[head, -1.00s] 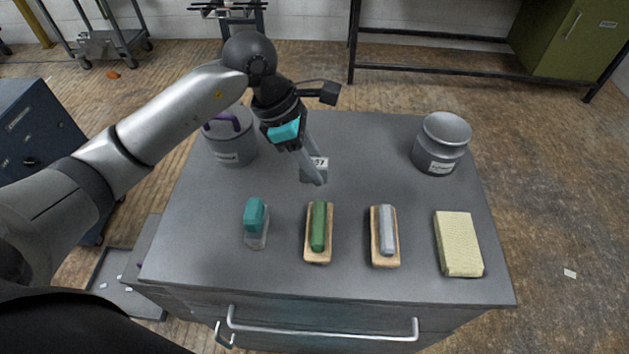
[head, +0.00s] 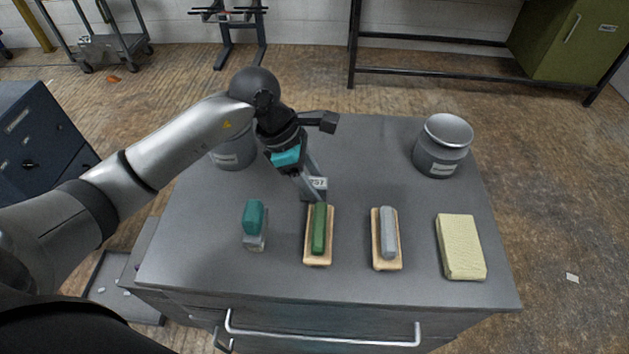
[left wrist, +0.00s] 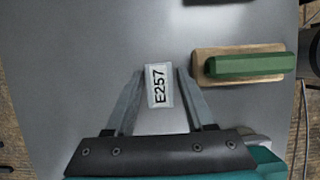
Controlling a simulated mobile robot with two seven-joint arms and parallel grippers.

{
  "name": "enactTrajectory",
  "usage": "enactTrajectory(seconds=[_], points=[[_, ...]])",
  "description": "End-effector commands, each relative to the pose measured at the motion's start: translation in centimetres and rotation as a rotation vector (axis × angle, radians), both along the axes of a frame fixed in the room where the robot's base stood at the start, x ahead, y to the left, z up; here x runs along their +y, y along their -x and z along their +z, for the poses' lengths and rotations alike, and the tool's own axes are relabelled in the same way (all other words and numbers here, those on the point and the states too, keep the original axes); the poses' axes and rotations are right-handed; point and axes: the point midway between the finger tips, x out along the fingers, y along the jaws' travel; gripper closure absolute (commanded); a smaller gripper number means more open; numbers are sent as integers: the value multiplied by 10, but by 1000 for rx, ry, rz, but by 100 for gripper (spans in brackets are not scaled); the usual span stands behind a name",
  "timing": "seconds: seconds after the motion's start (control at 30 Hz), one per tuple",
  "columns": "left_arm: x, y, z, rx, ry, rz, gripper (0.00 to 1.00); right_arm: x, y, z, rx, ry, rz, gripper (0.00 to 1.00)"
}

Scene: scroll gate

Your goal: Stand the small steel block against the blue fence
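The small steel block (head: 319,184) is a grey block with a white label, on the grey tabletop behind the green-topped piece. In the left wrist view the block (left wrist: 159,88) shows its label E257 upward. My left gripper (head: 314,188) points down at it. In the left wrist view the left gripper (left wrist: 160,72) is open, one finger on each side of the block, with narrow gaps showing. Whether the fingertips are down at the block's height is hard to tell. No blue fence shows in either view. My right gripper is not in view.
On the grey cabinet top (head: 350,285) stand a teal-handled tool (head: 254,222), a green bar on a wooden base (head: 319,230), a grey bar on a wooden base (head: 387,235), a yellow block (head: 460,247) and a grey pot (head: 442,147). Another pot (head: 232,150) is partly behind my left arm.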

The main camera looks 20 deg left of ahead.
Motion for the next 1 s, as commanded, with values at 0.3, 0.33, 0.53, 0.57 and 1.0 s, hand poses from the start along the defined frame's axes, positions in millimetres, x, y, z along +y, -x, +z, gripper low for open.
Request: enactTrajectory(seconds=[0.3,0.33,0.53,0.57,1.0], points=[[0,0,0,0,0,0,33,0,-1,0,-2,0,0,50],[0,0,1,0,0,0,33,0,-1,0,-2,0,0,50],[6,0,16,-4,-3,2,33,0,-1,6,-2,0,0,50],[8,1,22,-4,-3,2,33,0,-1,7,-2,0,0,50],[40,10,102,-3,-1,1,33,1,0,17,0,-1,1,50]])
